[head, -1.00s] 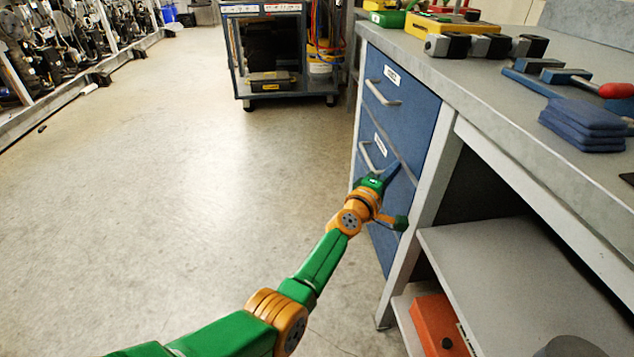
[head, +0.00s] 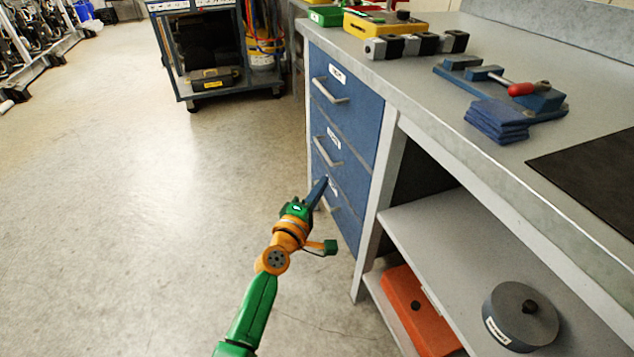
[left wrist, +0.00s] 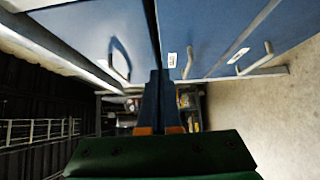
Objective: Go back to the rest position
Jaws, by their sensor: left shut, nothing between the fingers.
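My left gripper (head: 317,192) is shut and empty at the end of my green and orange arm. In the head view it shows in front of the lowest drawer of the blue drawer unit (head: 345,112). Its dark blue fingers overlap the area of the bottom handle (head: 327,203); I cannot tell whether they touch it. The left wrist view shows the two fingers (left wrist: 161,85) side by side, with blue drawer fronts (left wrist: 215,45) and handles around them. The drawers look closed in the head view. My right gripper is not in view.
A grey workbench (head: 440,100) holds a red-handled clamp (head: 520,90), blue cloths (head: 497,121) and a black mat (head: 595,175). An orange case (head: 418,312) and a grey round weight (head: 520,318) lie below. A cart (head: 205,55) stands behind.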

